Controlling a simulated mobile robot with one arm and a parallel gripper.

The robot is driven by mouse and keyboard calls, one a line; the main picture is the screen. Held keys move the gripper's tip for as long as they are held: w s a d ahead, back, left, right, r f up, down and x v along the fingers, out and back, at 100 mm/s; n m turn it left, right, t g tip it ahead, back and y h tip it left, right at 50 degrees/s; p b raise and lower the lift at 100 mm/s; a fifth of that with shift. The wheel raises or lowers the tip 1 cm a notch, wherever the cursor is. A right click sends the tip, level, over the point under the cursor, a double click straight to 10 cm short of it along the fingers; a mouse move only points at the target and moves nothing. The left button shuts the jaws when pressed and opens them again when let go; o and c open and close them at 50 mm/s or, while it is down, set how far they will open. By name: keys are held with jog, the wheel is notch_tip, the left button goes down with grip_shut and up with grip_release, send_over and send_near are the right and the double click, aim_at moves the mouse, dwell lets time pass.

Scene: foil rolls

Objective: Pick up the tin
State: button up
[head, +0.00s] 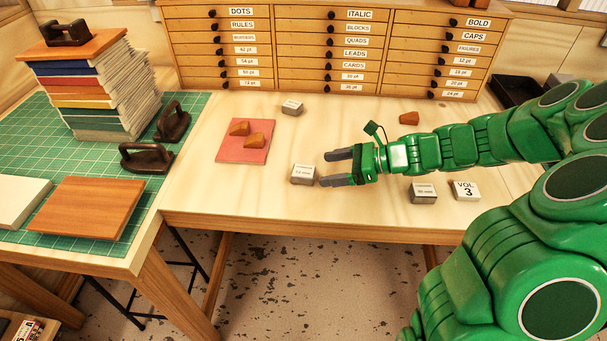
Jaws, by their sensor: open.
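A small grey tin (304,175) with a pale label stands on the wooden bench, left of the middle. The print on its label is too small to read. My gripper (325,168) is open and low over the bench, its two grey fingers pointing left at this tin. The fingertips are just right of the tin, and nothing is between them. I cannot tell whether a fingertip touches it. A similar grey block (292,108) stands farther back, and another (423,193) stands to the right under my arm.
A red pad (227,155) with two brown pieces lies left of the tin. A white "VOL 3" block (465,191) and a brown piece (409,118) are to the right. A drawer cabinet (290,50) closes the back. The bench's front strip is clear.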

aim_at(309, 171)
jog(key=shift+x, duration=3.8)
jog(key=shift+w+d+f, duration=0.1)
jog(key=shift+w, duration=0.1)
jog(key=c, duration=1.1)
